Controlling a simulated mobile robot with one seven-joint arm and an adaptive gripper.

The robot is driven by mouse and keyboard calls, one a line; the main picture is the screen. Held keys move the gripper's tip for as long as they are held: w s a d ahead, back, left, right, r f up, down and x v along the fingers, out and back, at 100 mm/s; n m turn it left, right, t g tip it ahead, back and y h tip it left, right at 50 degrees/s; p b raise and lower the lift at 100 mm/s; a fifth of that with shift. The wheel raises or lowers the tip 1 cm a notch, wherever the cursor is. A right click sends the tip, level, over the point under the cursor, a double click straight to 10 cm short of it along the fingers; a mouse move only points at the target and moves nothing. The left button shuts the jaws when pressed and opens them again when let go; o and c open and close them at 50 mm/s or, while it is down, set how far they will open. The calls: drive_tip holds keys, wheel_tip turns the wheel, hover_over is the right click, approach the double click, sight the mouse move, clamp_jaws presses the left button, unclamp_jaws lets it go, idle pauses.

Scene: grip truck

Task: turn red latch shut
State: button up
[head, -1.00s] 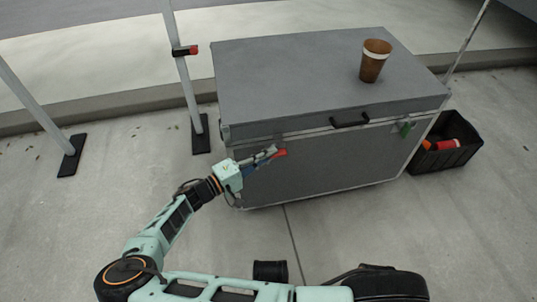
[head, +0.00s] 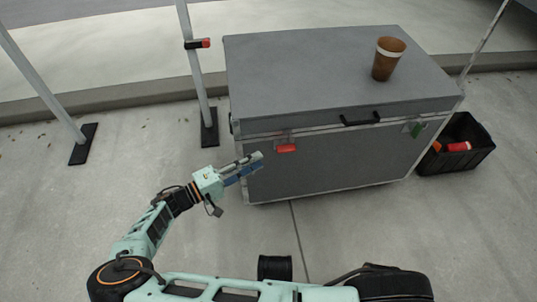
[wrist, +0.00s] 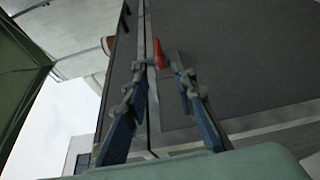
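The red latch (head: 286,148) is on the front of the grey case (head: 330,165), just under the lid seam and near the left end. Its red handle looks roughly level in the head view. My gripper (head: 259,163) is just left of the latch and a little lower, apart from it in the head view. In the wrist view, my gripper (wrist: 165,82) has its two blue-padded fingers spread with nothing held between them. The red latch (wrist: 186,58) shows beyond the fingertips, nearer the right finger in that picture.
A green latch (head: 416,129) and a black handle (head: 360,119) are on the case's front. A brown cup (head: 388,60) stands on the lid. A black crate (head: 455,160) with red and orange things stands at right. Stands with poles (head: 193,70) rise at left.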

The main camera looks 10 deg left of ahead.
drive_tip(key=shift+v, duration=1.6)
